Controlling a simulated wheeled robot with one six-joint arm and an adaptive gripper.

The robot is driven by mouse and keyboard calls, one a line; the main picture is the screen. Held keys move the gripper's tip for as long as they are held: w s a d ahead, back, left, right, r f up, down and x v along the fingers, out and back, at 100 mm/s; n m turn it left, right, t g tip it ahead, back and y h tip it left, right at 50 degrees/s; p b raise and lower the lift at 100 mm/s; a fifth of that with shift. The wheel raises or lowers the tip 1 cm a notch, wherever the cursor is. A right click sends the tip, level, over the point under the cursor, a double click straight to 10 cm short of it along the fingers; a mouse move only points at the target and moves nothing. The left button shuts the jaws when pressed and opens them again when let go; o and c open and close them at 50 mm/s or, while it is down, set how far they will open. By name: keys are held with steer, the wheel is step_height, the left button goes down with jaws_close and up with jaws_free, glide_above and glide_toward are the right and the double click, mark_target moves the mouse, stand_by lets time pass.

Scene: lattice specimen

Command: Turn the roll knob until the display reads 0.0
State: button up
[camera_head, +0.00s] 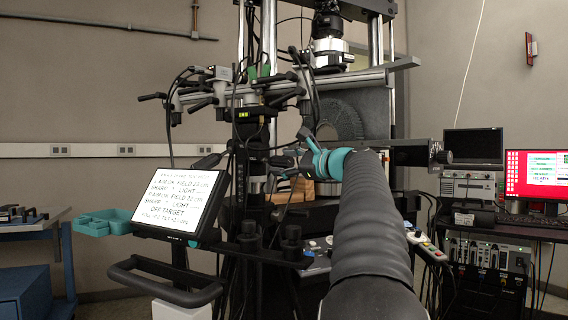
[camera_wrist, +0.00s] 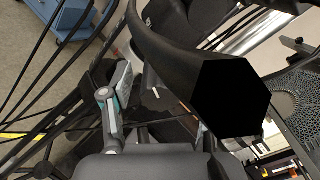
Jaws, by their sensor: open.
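A tilted white screen (camera_head: 178,205) at left centre shows lines of text. "OFF TARGET" is legible, and the last line seems to start with "ROLL", but its value is too small to read surely. A small green-lit display (camera_head: 242,114) sits on the rig, its digits unclear. My gripper (camera_head: 285,163) is at the end of my arm among the dark rig parts, partly hidden by the wrist. In the wrist view a grey-and-teal finger part (camera_wrist: 112,112) shows. I cannot single out the roll knob. A black hexagonal shape (camera_wrist: 232,98) fills much of that view, its identity unclear.
A black bar handle (camera_head: 165,285) juts below the screen. Cables and clamps (camera_head: 240,90) crowd the rig. A teal tray (camera_head: 105,222) is left of the screen. Monitors (camera_head: 536,174) and electronics (camera_head: 485,255) stand at right. Cables also cross the wrist view.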

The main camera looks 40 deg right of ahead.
steer(key=s+d, duration=0.2)
steer(key=s, duration=0.9)
steer(key=shift+s, duration=0.35)
steer(key=shift+a, duration=0.1)
stand_by(1.4)
